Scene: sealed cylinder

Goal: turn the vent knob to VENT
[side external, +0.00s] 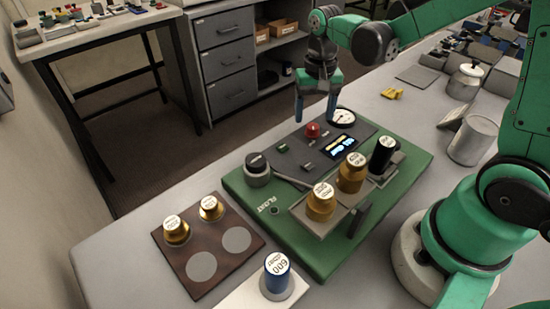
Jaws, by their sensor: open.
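A green base (300,262) carries a dark control panel (288,150). A round black knob-like part (258,167) on a grey collar stands at the panel's left end, and a red knob or button (313,130) sits near its back. I cannot read a VENT mark, so I cannot tell which is the vent knob or where it points. My gripper (315,117) is open and empty, fingers down, above the back of the panel near the red part. It appears apart from everything. A dial gauge (342,117) and a lit display (342,144) are close by on the right.
Gold weights (320,203) and a black cylinder (382,157) stand on the base's right side. A brown board (215,287) with two gold weights and a blue weight (277,275) are in front. A grey can (472,140) is at right. Bare table lies behind the base.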

